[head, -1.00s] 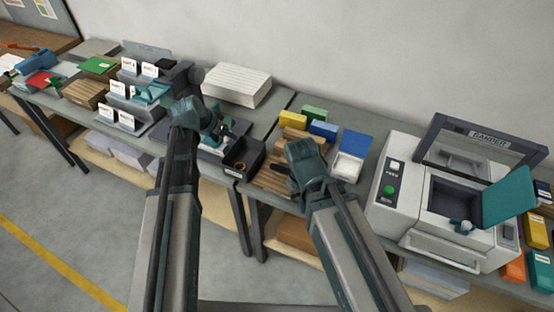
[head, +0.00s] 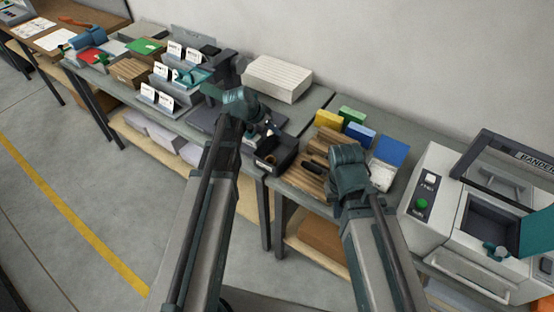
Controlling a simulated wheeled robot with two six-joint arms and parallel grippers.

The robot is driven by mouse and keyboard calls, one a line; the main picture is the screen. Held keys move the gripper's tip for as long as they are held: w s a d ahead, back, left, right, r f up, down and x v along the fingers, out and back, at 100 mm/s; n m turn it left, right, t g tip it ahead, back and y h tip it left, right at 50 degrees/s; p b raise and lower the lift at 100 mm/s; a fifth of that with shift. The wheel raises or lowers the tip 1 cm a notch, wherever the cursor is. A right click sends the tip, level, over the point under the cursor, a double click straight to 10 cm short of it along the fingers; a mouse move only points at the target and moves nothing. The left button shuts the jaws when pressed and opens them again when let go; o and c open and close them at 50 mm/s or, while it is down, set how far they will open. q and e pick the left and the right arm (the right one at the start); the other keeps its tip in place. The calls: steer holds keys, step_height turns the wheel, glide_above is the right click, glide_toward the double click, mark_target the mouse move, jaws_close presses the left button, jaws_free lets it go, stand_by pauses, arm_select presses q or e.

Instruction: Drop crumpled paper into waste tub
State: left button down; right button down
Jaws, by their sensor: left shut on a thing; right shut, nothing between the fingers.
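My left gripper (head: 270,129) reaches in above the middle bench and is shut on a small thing. That thing is almost wholly hidden by the fingers, and I cannot make out its shape. A black open-topped box (head: 287,160) stands at the bench's right end, just below the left fingertips, with a small brown ring-shaped thing inside. I cannot tell whether this box is the waste tub. No other crumpled paper is clearly in view. My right gripper (head: 314,166) is shut and empty above a brown slatted stack, right of the black box.
White card holders (head: 165,78) and a white ribbed block (head: 276,79) stand on the middle bench. Yellow, green and blue boxes (head: 329,119) and a white tray with blue lid (head: 383,174) are behind my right gripper. A bander machine (head: 436,190) stands at right. The left floor is clear.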

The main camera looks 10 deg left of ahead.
arm_select(q)
steer(key=shift+f+b, duration=1)
steer(key=shift+f, duration=0.45)
steer(key=shift+c, duration=2.2)
jaws_free()
steer(key=p+v, duration=1.1)
steer(key=v, duration=0.3)
steer(key=shift+p, duration=0.4)
